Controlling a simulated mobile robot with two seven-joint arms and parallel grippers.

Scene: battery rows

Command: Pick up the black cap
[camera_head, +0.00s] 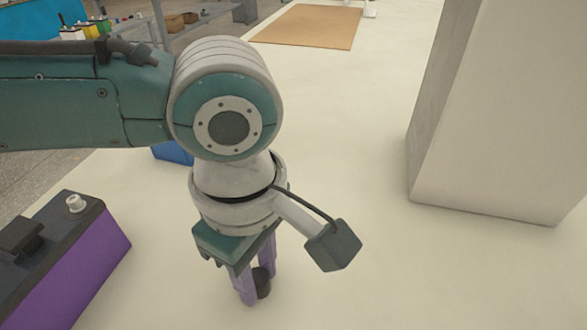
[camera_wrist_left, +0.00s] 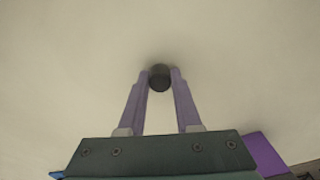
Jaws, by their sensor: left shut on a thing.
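The black cap (camera_head: 263,281) is a small dark round piece between the purple fingers of my left gripper (camera_head: 256,290). In the left wrist view the cap (camera_wrist_left: 159,77) sits between the two fingertips (camera_wrist_left: 160,82), and the gripper is shut on it. The gripper points down over the pale surface. I cannot tell whether the cap touches the surface or is a little above it. My right gripper is not in view.
A purple battery (camera_head: 88,262) with a dark top and a pale terminal (camera_head: 76,203) stands at the lower left. A blue object (camera_head: 172,153) is partly hidden behind my arm. A large pale block (camera_head: 500,110) stands at the right. The surface (camera_head: 390,265) between is clear.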

